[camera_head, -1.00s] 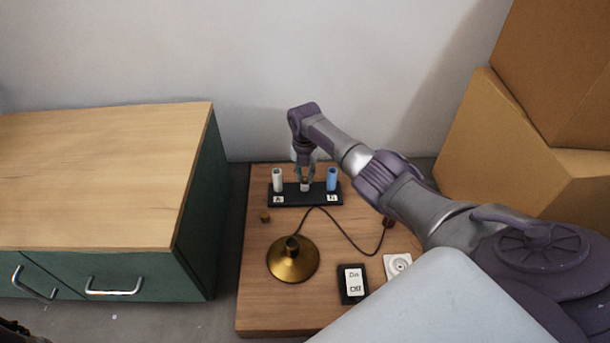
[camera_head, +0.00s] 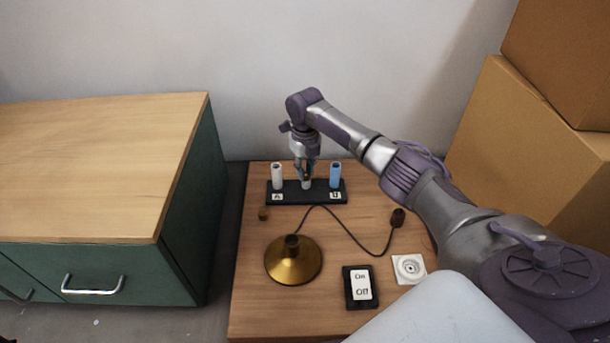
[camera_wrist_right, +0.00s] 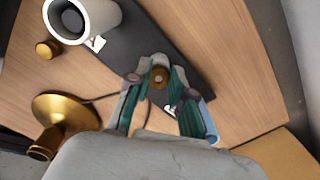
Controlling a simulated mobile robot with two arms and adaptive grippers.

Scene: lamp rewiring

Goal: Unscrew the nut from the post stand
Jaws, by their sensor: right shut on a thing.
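The black post stand (camera_head: 322,196) lies along the back of the wooden board, with a tall white post (camera_head: 277,176) at its left, a tall blue post (camera_head: 335,175) at its right and a short pale post (camera_head: 306,185) between them. My right gripper (camera_head: 306,177) points down over the short middle post. The fingers partly hide the nut and post. My left gripper is not in view.
A brass lamp base (camera_head: 293,262) with a cord to a dark plug (camera_head: 397,217), an On/Off switch (camera_head: 361,286), a white socket (camera_head: 409,268) and a small brass cap (camera_head: 263,213) lie on the board (camera_head: 255,318). A green cabinet (camera_head: 182,205) stands left, cardboard boxes (camera_head: 515,140) right.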

